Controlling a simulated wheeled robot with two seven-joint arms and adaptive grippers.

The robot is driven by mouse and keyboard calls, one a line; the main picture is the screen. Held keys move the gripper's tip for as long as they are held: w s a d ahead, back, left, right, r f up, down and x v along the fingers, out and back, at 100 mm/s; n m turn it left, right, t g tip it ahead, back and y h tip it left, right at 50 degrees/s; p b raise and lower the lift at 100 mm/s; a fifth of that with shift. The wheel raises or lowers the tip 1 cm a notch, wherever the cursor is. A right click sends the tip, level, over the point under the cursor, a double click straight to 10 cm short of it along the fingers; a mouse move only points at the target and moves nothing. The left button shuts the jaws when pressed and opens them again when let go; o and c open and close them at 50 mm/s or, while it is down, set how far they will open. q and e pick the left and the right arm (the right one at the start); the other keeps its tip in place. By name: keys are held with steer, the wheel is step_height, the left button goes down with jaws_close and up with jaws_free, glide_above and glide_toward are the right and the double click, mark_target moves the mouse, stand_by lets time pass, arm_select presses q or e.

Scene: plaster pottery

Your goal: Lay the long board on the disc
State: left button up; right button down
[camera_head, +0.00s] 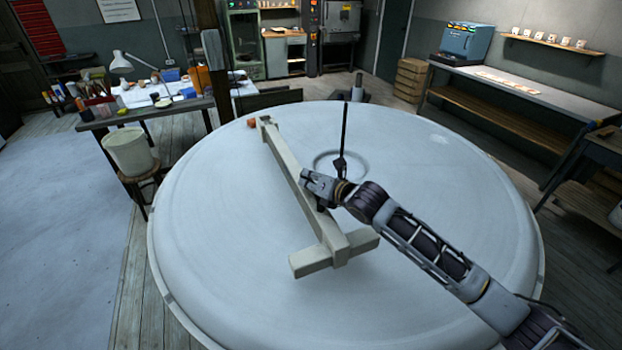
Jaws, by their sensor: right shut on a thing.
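The large round pale disc (215,230) fills the middle of the view. The long board (287,165), a pale beam, runs over its left half from the far rim towards the front. A short crosspiece (318,260) sits at its near end, making a T shape. My right gripper (318,190) is shut on the long board around its middle and hides part of it. I cannot tell whether the board touches the disc all along. My left gripper is not in view.
A thin dark rod (344,130) stands upright by the raised ring (350,163) at the disc's centre. A small orange block (252,123) is by the board's far end. A cluttered table (105,122) and a bucket (130,152) stand left.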

mark_target(311, 196)
steer(key=shift+f+b, duration=0.3)
steer(key=shift+f, duration=0.1)
steer(key=shift+f+b, duration=2.45)
steer(key=shift+f, duration=0.45)
steer(key=shift+w+d+f, duration=0.1)
steer(key=shift+f, duration=0.25)
steer(key=shift+p, duration=0.3)
